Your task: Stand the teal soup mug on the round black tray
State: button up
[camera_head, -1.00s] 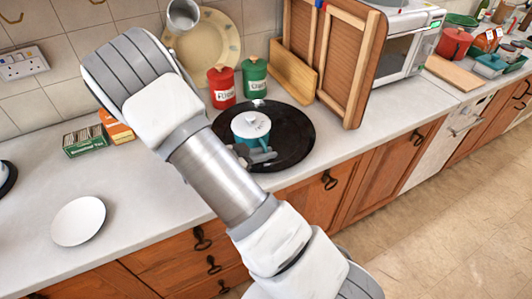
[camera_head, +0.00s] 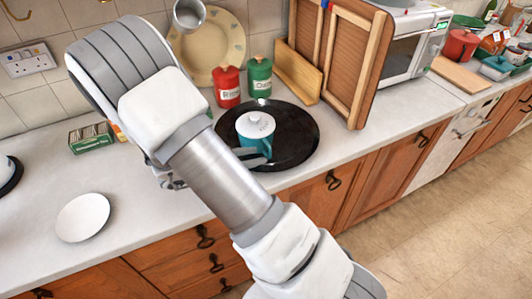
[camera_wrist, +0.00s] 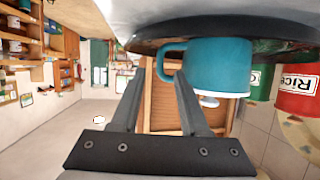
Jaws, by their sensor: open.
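The teal soup mug (camera_head: 262,140) with a white top stands upright on the round black tray (camera_head: 299,148) in the head view. The wrist view is upside down and shows the mug (camera_wrist: 222,62) with its handle toward my gripper, and the tray's dark rim (camera_wrist: 150,38) above it. My gripper (camera_wrist: 161,70) is open. Its fingertips are beside the handle, one on each side in the picture; I cannot tell if they touch it. In the head view my arm hides most of the gripper, and grey finger parts show just in front of the mug.
A red canister (camera_head: 227,88) and a green canister (camera_head: 259,78) stand behind the tray. Wooden boards (camera_head: 350,60) lean behind it to the right, near the microwave (camera_head: 418,58). A white plate (camera_head: 83,217) and a green box (camera_head: 92,139) lie left on the counter.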

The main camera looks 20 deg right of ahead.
jog(key=v, duration=0.5)
jog(key=shift+a, duration=0.1)
jog(key=w+a+r+n+t+y, duration=0.2)
jog(key=w+a+r+t+y, duration=0.1)
jog(key=w+r+t+y, duration=0.5)
jog(key=a+r+n+y, duration=0.5)
jog(key=a+r+n, duration=0.1)
jog(key=r, duration=0.5)
jog(key=s+d+r+n+g+y, duration=0.1)
jog(key=s+r+n+y, duration=0.15)
jog(key=s, duration=0.55)
jog(key=s+d+r+n+g+y, duration=0.1)
jog(key=s+r+n, duration=0.1)
jog(key=s+n, duration=0.35)
jog(key=s+d+f+g+h, duration=0.1)
jog(key=s+d, duration=0.2)
jog(key=s, duration=0.3)
jog(key=s+d+f+g+h, duration=0.1)
jog(key=s+d+g+h, duration=0.1)
jog(key=s, duration=0.4)
jog(key=shift+s+d+f, duration=0.25)
jog(key=shift+s+d, duration=0.1)
jog(key=shift+d, duration=0.45)
jog(key=shift+d, duration=0.1)
